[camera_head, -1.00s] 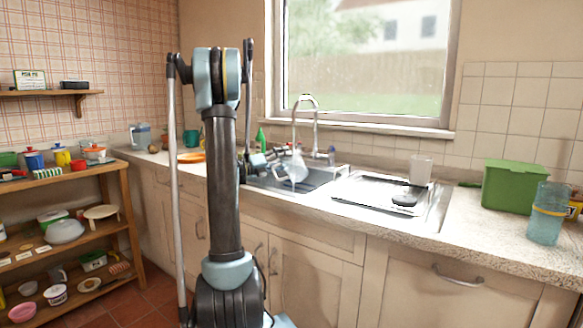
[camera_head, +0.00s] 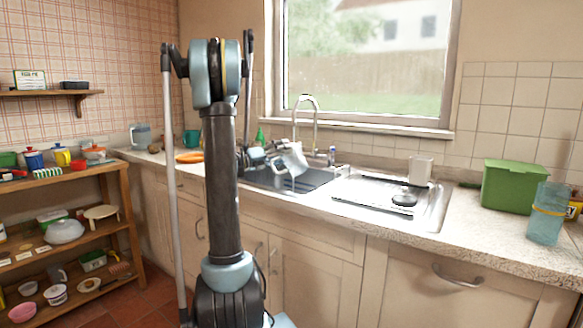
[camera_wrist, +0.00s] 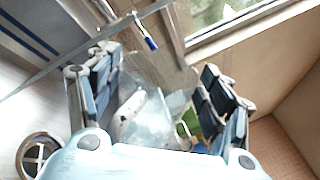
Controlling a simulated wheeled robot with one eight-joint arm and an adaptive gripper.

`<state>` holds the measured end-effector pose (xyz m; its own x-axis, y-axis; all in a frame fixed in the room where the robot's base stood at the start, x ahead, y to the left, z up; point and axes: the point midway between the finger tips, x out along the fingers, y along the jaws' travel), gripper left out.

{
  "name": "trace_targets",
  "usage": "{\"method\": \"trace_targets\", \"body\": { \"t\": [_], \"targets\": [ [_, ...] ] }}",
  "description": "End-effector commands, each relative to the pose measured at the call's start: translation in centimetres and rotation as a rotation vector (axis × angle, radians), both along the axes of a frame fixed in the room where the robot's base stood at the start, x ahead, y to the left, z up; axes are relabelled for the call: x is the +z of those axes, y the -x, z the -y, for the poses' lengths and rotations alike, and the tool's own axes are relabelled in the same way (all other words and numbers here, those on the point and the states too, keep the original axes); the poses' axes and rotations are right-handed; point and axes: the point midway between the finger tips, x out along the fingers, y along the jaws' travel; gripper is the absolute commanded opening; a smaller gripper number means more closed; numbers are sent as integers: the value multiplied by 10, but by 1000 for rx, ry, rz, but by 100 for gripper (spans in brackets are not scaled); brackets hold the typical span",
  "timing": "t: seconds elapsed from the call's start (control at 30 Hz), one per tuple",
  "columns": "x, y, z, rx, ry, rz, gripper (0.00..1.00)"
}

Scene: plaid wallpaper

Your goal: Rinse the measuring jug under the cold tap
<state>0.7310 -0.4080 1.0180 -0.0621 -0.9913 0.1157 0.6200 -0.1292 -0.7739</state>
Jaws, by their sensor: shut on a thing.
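My gripper (camera_head: 270,159) is over the left part of the sink, shut on the clear, whitish measuring jug (camera_head: 294,160). The jug is tilted, below and close to the curved chrome tap (camera_head: 316,108). In the wrist view the see-through jug (camera_wrist: 152,122) sits between the two dark, segmented fingers of my gripper (camera_wrist: 160,88). I cannot tell whether water runs or is in the jug. A small blue-marked fitting (camera_head: 332,155) stands right of the tap; I cannot tell whether it is the cold handle.
The sink basin (camera_head: 262,181) lies below the jug. The drainer (camera_head: 352,193) to the right holds a white cup (camera_head: 420,169) and a dark round thing (camera_head: 405,197). A green bin (camera_head: 512,188) and a blue bottle (camera_head: 546,215) stand farther right. A green bottle (camera_head: 260,136) is behind my gripper.

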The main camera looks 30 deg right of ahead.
Motion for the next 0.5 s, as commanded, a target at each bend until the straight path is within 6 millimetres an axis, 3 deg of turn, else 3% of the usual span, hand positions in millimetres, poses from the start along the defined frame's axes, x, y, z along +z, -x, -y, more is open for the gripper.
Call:
{"method": "trace_targets", "body": {
  "t": [0.3, 0.5],
  "targets": [
    [23, 8, -7, 0, 0, 0, 9],
    [28, 11, -9, 0, 0, 0, 9]
  ]
}}
